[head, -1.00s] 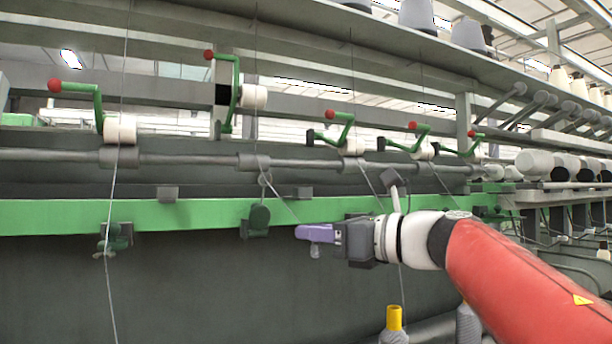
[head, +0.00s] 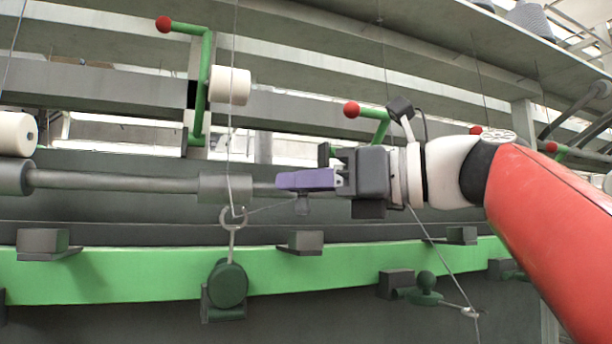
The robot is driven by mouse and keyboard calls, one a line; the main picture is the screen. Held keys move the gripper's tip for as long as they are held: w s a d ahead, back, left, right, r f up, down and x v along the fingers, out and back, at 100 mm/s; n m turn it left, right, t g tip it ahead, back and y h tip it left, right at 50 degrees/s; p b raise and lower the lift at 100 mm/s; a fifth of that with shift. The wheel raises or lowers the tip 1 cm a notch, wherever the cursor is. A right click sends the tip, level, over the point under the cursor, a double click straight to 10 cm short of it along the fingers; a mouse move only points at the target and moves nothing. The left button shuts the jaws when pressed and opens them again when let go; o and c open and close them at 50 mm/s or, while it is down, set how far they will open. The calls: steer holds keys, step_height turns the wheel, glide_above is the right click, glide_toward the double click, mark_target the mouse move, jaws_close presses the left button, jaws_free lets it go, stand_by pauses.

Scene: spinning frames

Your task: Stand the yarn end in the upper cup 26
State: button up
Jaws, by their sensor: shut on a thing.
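My gripper (head: 290,181), with purple fingers, is shut and points left in front of the grey horizontal bar. A thin grey yarn (head: 265,208) runs from the ring guide (head: 233,217) up to the fingertips, so the gripper appears shut on the yarn end. The end itself is hidden at the fingers; a small grey piece (head: 302,205) shows just below them. The ring guide stands left of and below the gripper, above a dark green round part (head: 228,285). No number is readable, so I cannot tell which part is upper cup 26.
A green crank arm with a red knob (head: 164,24) and a white roller (head: 230,86) stand up and left of the gripper. The green rail (head: 130,271) carries dark blocks below. Another slanting yarn (head: 440,255) passes below my wrist.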

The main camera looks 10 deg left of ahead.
mark_target(305, 207)
steer(key=shift+f+b, duration=1)
steer(key=shift+f, duration=0.5)
steer(key=o, duration=0.8)
steer(key=shift+d, duration=0.3)
steer(key=b+v, duration=0.1)
steer(key=v, duration=0.6)
steer(key=shift+s, duration=0.15)
steer(key=shift+d, duration=0.2)
